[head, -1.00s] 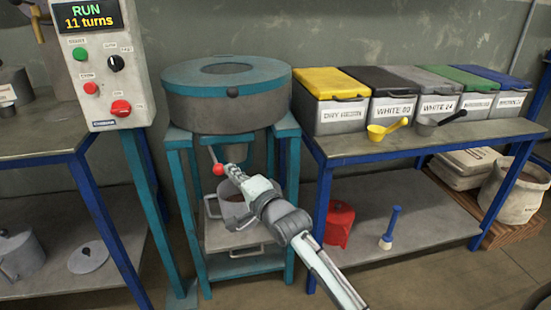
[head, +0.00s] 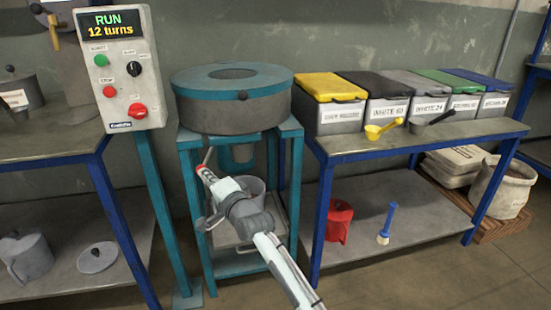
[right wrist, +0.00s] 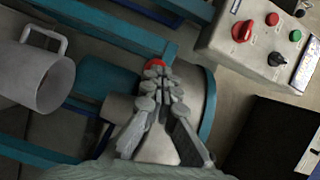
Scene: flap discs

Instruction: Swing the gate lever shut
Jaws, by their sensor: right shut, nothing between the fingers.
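The gate lever is a thin rod (head: 208,156) with a red knob, under the left front of the round teal-rimmed pan (head: 232,112). My right gripper (head: 205,177) is shut and empty at the knob end and partly covers the knob. In the right wrist view the red knob (right wrist: 156,65) shows just beyond the shut fingertips (right wrist: 155,75); I cannot tell for sure whether they touch. A grey bucket (head: 250,188) stands under the pan's outlet, partly hidden by my gripper. My left gripper is not in view.
The control box (head: 122,80) on a teal post reads RUN, 12 turns, left of the stand. A blue-legged bench (head: 450,138) with lidded bins and scoops stands to the right. The teal stand legs (head: 296,190) frame the space around my gripper.

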